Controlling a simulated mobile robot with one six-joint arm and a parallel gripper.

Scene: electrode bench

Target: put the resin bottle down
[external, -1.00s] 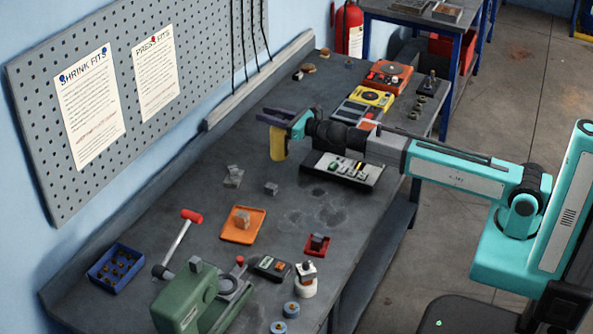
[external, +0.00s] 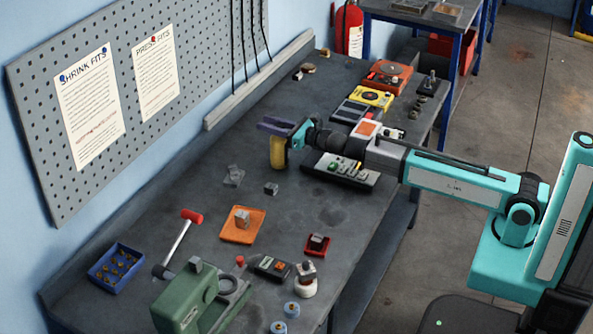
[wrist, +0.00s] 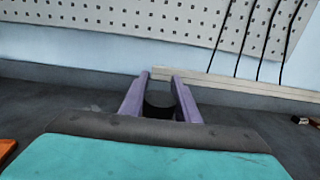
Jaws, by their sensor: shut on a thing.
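The resin bottle (external: 277,154) is yellow and hangs upright in my gripper (external: 276,127) over the middle of the bench in the external view. My gripper's purple fingers are shut around its upper part. In the wrist view the black cap (wrist: 160,102) shows between the two fingers (wrist: 160,92), and the bottle's body is hidden below. The bottle's base is near the grey bench top (external: 305,215); I cannot tell whether it touches.
A switch box (external: 342,171) stands just right of the bottle. An orange tray (external: 255,229) sits nearer the front. Bare bench lies behind and left of the bottle.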

